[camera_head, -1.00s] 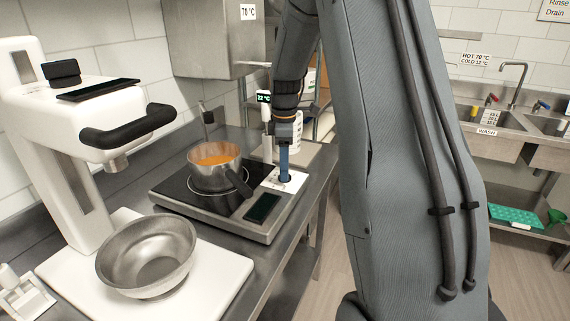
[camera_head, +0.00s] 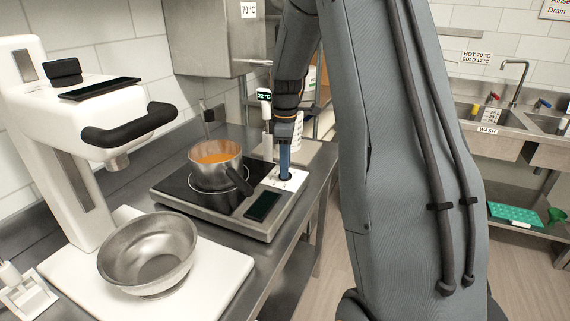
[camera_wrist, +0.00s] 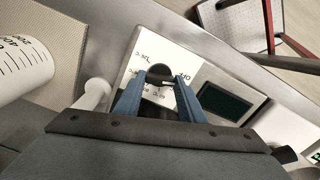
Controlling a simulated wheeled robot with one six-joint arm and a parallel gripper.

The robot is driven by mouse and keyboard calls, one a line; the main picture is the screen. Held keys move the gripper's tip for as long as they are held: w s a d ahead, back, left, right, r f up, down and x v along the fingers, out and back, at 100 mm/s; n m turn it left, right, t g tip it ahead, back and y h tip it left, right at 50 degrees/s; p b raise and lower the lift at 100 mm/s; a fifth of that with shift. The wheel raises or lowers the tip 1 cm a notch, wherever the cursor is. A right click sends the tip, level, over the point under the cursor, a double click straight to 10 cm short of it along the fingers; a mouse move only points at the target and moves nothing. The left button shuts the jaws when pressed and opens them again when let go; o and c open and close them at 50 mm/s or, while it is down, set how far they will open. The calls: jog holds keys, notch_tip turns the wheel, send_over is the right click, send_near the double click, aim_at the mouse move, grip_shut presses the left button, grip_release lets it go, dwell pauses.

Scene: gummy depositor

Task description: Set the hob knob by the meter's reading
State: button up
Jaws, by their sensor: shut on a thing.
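The hob (camera_head: 215,216) stands on the steel counter with a pan (camera_head: 217,172) of orange liquid on its black plate. The black hob knob (camera_wrist: 159,74) sits on a white dial panel (camera_wrist: 142,68) with printed marks. My gripper (camera_wrist: 158,88) reaches down from above, its blue fingers closed on the knob's two sides; in the head view my gripper (camera_head: 285,178) hides the knob. The meter (camera_head: 264,96) stands behind the hob on a white post, and its green display appears to read 22 °C. The hob's dark display (camera_head: 263,206) shows no readable figure.
A white stand mixer (camera_head: 80,140) with a steel bowl (camera_head: 148,252) is at the left front. A white graduated jug (camera_wrist: 22,68) stands near my gripper. A sink (camera_head: 492,120) is at the right, across the floor.

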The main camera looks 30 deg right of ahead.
jog(key=m, duration=0.4)
jog(key=shift+p, duration=0.4)
jog(key=m, duration=0.4)
jog(key=shift+m+p, duration=0.3)
jog(key=shift+m, duration=0.1)
jog(key=m, duration=0.4)
jog(key=shift+m, duration=2)
jog(key=o, duration=1)
jog(key=shift+o, duration=0.2)
jog(key=shift+r, duration=0.1)
